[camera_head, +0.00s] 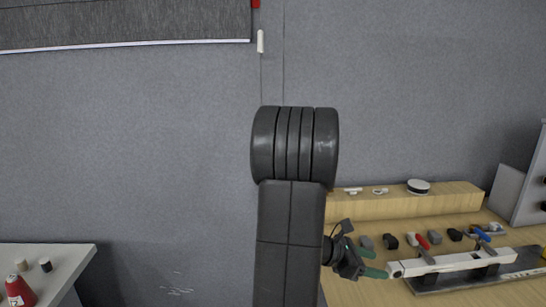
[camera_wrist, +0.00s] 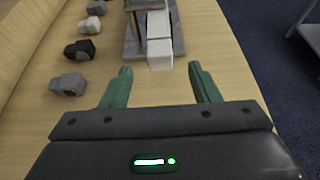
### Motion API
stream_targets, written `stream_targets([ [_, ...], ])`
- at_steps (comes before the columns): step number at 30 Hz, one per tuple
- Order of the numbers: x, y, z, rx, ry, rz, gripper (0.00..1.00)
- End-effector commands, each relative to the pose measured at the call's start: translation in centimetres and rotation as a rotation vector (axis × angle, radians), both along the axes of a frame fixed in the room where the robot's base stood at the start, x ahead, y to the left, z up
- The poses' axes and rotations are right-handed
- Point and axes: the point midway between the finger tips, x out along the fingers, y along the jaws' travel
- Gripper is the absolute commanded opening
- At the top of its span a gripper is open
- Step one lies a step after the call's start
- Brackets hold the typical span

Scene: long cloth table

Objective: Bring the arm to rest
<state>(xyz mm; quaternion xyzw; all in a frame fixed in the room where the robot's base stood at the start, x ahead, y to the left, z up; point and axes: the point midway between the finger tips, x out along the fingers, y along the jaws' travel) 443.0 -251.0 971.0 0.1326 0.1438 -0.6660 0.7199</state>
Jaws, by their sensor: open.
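My gripper (camera_wrist: 163,85) is open and empty in the wrist view, its two green fingers spread apart above the wooden table (camera_wrist: 95,30). The end of a white bar (camera_wrist: 159,52) lies just beyond the fingertips, not between them. In the head view my gripper (camera_head: 378,264) shows at the lower right, with a fingertip near the left end of the white bar (camera_head: 450,264). My dark arm stands upright in the middle of the head view and hides part of the table.
Several small grey and black blocks (camera_wrist: 68,84) lie in a row left of my gripper. A wooden ledge (camera_head: 440,200) runs behind them with a round white-and-black device (camera_head: 418,186).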

Motion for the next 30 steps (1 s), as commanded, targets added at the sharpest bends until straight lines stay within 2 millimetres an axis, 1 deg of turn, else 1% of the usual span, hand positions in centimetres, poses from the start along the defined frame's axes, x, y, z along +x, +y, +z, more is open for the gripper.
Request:
stream_targets([
  [1,0.0,-0.8,-0.4,0.001,0.003,-0.003,0.56],
  [6,0.2,-3.0,-1.2,0.001,0.002,-0.004,0.56],
  [13,0.3,-5.0,-2.1,0.001,0.002,-0.001,0.56],
  [19,0.4,-5.7,-2.4,0.001,0.0,0.001,0.56],
  [30,0.4,-5.5,-2.3,0.0,0.0,0.001,0.56],
])
